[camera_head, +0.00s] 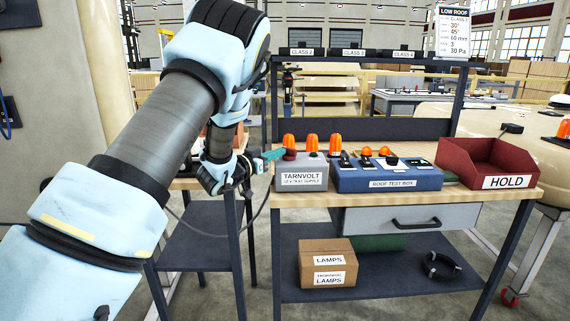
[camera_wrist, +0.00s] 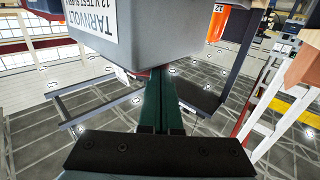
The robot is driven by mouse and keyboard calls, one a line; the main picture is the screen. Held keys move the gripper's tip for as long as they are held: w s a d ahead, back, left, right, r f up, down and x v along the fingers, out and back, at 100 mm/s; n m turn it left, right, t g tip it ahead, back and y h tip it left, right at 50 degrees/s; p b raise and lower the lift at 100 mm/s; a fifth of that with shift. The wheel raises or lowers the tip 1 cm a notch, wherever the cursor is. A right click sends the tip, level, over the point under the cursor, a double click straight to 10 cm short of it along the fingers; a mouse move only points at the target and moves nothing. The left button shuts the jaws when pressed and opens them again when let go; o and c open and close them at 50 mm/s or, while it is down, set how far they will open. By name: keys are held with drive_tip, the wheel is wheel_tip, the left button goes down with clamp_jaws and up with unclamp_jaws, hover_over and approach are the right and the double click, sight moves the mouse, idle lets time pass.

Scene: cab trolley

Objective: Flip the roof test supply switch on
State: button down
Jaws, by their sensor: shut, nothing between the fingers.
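The grey TARNVOLT 12 V test supply box (camera_head: 301,183) stands at the left end of the bench top. A dark red round part (camera_head: 289,155) sits at its top left; I cannot tell if it is the switch, and no lever position shows. My gripper (camera_head: 274,154) has its green fingers shut and empty, with the tips close to the box's upper left side. I cannot tell whether they touch it. In the wrist view the box (camera_wrist: 170,35) fills the upper middle, and the shut fingers (camera_wrist: 160,75) reach up to its edge.
The blue roof test box (camera_head: 388,181) with switches and orange lamps stands right of the supply. A red HOLD bin (camera_head: 470,158) is at the bench's right. Orange beacons (camera_head: 312,141) stand behind the supply. A dark cable (camera_head: 262,205) hangs left of the bench.

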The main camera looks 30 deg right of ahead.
drive_tip(key=shift+w+f+m+g+h, duration=0.15)
drive_tip(key=shift+w+m+g+h, duration=0.15)
drive_tip(key=shift+m+g, duration=0.3)
drive_tip(key=shift+w+d+b, duration=0.2)
drive_tip(key=shift+w+b, duration=0.5)
drive_tip(key=shift+b, duration=0.7)
drive_tip(key=shift+s, duration=0.1)
drive_tip(key=b+v, duration=0.2)
drive_tip(key=v, duration=0.8)
drive_tip(key=shift+s+a, duration=0.15)
drive_tip(key=shift+a, duration=0.2)
drive_tip(key=shift+a, duration=0.1)
